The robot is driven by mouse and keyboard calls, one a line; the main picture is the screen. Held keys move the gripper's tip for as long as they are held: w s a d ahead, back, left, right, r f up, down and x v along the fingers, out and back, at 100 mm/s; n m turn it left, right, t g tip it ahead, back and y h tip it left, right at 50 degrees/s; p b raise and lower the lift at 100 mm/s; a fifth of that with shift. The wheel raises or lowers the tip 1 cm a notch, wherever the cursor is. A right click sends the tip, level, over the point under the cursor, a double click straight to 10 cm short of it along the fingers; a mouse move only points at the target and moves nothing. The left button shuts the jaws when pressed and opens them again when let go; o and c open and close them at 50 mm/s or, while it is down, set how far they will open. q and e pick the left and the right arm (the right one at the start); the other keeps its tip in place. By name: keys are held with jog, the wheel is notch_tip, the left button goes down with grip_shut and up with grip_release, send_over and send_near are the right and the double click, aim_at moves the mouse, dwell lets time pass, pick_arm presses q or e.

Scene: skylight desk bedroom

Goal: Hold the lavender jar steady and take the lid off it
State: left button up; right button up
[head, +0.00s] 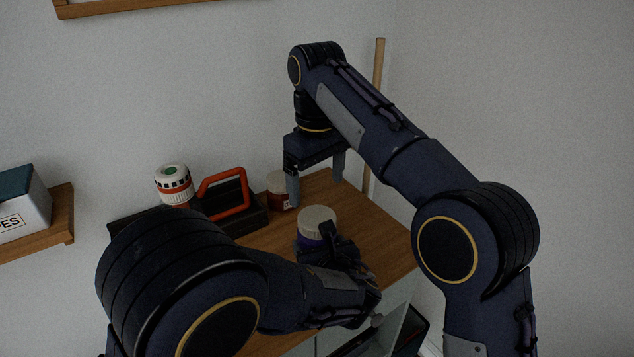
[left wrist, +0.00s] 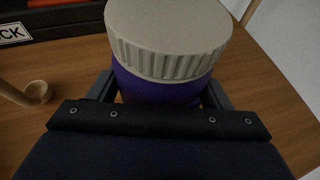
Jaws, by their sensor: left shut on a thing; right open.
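The lavender jar (head: 307,240) stands upright on the wooden desk top, with a ribbed cream lid (head: 317,219) on it. In the left wrist view the jar's purple body (left wrist: 160,88) sits between my left fingers, below the wide lid (left wrist: 168,35).
A reddish jar with a pale lid (head: 279,190) stands behind, near the right gripper. A dark case with an orange handle (head: 226,193) and a white-and-orange canister (head: 174,184) are at the back left. Bare desk (head: 370,234) lies right of the jar.

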aim_at(317, 217)
jog(key=m, duration=2.3)
jog(key=shift+m, duration=0.4)
jog(key=shift+f+m, duration=0.3)
jog(key=shift+f, duration=3.7)
